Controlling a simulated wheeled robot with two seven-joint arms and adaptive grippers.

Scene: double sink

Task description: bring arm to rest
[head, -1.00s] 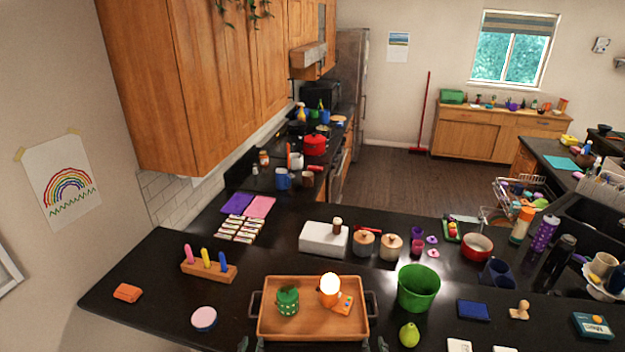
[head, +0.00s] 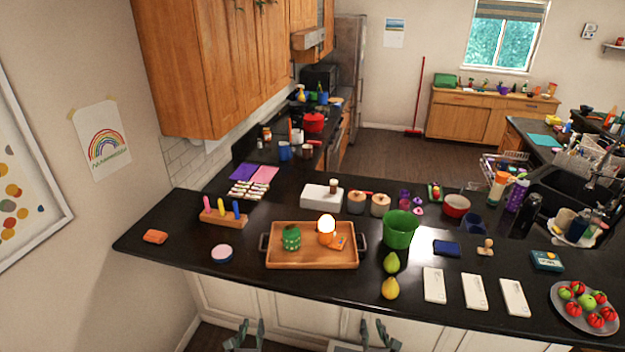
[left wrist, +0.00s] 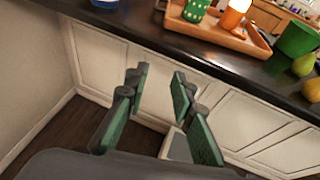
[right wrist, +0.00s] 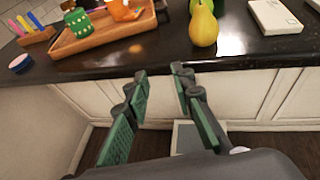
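My left gripper (head: 244,335) is at the bottom of the head view, in front of the counter and below its edge. Its green-padded fingers are apart and empty, as the left wrist view (left wrist: 158,82) shows. My right gripper (head: 374,334) is to its right, also in front of the cabinet doors. In the right wrist view (right wrist: 158,75) its fingers are apart with nothing between them. Neither gripper touches anything.
The black counter (head: 200,255) has its front edge just beyond both grippers. Near that edge are a yellow pear (head: 390,288), a green pear (head: 391,262), white cards (head: 434,285) and a fruit plate (head: 585,326). A green bucket (head: 400,230) stands right of the tray.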

